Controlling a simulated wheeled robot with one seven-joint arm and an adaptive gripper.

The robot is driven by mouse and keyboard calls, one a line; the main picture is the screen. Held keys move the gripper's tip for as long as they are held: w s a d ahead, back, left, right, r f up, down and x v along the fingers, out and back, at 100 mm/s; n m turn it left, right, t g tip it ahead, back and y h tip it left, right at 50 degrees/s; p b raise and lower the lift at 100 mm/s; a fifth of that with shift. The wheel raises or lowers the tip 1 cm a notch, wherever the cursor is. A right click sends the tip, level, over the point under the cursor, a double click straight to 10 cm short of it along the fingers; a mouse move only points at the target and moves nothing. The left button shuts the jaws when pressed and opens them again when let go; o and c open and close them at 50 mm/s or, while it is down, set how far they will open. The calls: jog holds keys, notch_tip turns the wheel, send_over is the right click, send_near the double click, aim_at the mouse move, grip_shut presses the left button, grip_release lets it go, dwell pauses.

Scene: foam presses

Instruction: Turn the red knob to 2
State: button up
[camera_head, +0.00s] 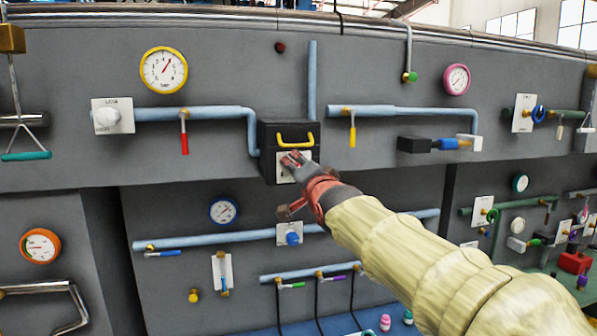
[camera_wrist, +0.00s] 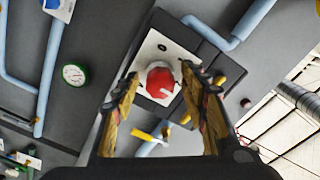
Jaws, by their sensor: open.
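The red knob (camera_wrist: 160,80) is round with a pale pointer mark and sits on a white plate (camera_wrist: 146,52) in the wrist view. The plate is on the front of a black box with a yellow handle (camera_head: 295,136). My gripper (camera_wrist: 165,98) is open, with one finger on each side of the knob in the wrist view. Whether the fingers touch it I cannot tell. In the head view my gripper (camera_head: 290,160) is in front of the plate (camera_head: 282,172) and hides most of it. The numbers on the plate are not readable.
Blue pipes (camera_head: 190,113) run along the grey panel on both sides of the box. A red-handled valve (camera_head: 184,135) is left of the box and a yellow-handled valve (camera_head: 352,132) is right of it. A blue knob (camera_head: 292,238) is below.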

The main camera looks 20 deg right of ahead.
jog(key=s, duration=1.2)
